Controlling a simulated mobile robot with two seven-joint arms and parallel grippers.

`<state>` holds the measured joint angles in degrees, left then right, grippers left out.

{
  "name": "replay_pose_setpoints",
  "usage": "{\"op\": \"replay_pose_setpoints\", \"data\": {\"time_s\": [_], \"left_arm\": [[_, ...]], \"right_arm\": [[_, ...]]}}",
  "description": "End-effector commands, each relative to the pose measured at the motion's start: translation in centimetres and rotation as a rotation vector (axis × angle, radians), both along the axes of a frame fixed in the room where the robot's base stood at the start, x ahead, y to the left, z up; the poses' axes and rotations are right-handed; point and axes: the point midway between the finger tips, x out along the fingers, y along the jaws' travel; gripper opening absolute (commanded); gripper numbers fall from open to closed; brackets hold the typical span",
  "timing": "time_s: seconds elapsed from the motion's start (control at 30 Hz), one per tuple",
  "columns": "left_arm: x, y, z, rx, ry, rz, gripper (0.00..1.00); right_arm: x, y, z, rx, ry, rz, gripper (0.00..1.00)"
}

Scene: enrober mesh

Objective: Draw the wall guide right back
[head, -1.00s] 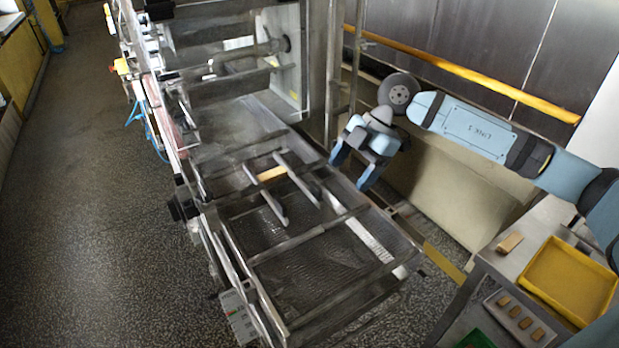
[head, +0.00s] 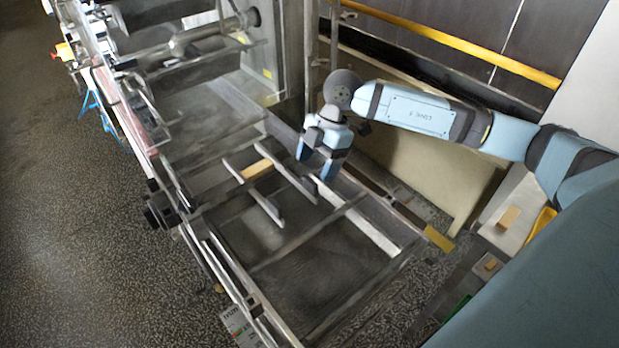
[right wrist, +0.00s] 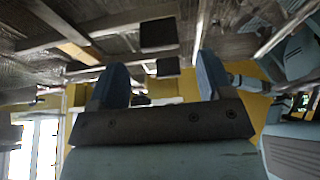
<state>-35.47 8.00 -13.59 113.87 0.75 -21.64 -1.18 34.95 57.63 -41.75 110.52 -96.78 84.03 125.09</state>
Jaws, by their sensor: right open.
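Two grey guide bars lie over the mesh belt (head: 300,262) in the head view. The wall guide (head: 286,174) is the one on the right, and the other guide (head: 265,205) is to its left. A tan bar (head: 257,169) lies between them near their far ends. My right gripper (head: 316,163) is open, its fingers pointing down, just right of the wall guide. I cannot tell whether it touches the guide. In the right wrist view the open fingers (right wrist: 160,78) show nothing clearly held between them; the tan bar (right wrist: 78,52) shows upper left. My left gripper is out of view.
A yellow rail (head: 450,40) runs along the back wall. A steel side table (head: 515,215) with a tan block (head: 508,217) stands at the right. Open floor (head: 80,220) lies left.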

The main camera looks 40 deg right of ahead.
Motion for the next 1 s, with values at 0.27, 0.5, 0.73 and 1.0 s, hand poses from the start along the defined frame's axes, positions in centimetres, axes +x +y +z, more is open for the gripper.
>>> {"op": "replay_pose_setpoints", "data": {"time_s": [0.27, 0.5, 0.73, 1.0], "left_arm": [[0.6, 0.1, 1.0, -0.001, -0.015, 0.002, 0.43], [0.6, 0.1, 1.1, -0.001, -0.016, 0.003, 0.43], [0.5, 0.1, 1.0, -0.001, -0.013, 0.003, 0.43], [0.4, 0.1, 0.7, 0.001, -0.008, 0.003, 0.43]], "right_arm": [[-0.1, 1.6, -3.8, 0.0, 0.0, 0.0, 0.73], [-0.1, 1.9, -4.7, 0.0, 0.0, 0.0, 0.73], [-0.1, 1.9, -4.7, 0.0, 0.0, 0.0, 0.62], [-0.1, 1.9, -4.7, 0.0, 0.0, 0.0, 0.05]]}}
